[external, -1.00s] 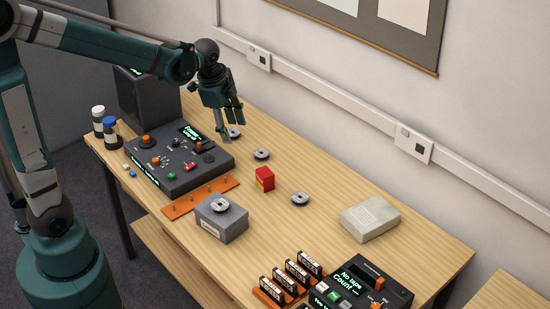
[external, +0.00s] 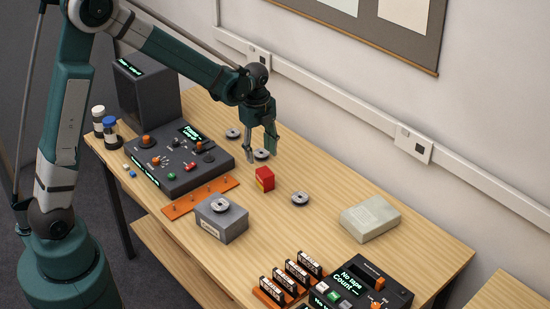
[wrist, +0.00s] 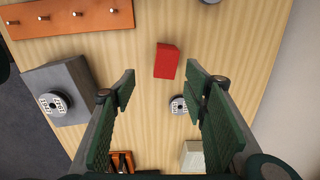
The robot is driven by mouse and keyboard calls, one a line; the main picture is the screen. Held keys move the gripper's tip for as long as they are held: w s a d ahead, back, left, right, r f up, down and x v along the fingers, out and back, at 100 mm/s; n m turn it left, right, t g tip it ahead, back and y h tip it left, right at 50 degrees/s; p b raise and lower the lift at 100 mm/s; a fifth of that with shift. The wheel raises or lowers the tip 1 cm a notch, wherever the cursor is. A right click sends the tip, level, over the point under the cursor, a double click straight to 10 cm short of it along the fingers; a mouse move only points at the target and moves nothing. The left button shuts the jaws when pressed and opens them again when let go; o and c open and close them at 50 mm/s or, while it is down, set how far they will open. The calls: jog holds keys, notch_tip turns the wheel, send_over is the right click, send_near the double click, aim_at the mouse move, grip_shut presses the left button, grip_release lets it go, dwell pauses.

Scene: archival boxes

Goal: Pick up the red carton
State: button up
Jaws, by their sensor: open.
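My gripper (external: 261,157) is open and empty, above the table and a little behind the carton in the external view. In the wrist view my gripper (wrist: 165,85) shows its two green fingers spread wide. It does not touch the carton.
A grey box (external: 222,222) with a reel on top stands near the carton. Metal reels (external: 300,198) lie around it. An orange peg strip (external: 201,197) and a dark control panel (external: 180,158) are at left. A pale box (external: 370,218) stands at right.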

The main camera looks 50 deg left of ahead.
jog(key=m, duration=0.1)
send_over(265, 172)
jog(key=shift+g, duration=0.3)
notch_tip(265, 172, down, 4)
jog(key=shift+w+a+f, duration=0.1)
jog(key=shift+a, duration=0.05)
jog(key=shift+f, duration=0.1)
jog(key=shift+f, duration=1.15)
jog(key=shift+f, duration=0.15)
jog(key=shift+f+b, duration=0.55)
jog(key=shift+f, duration=1.9)
jog(key=shift+c, duration=0.7)
jog(key=c, duration=0.9)
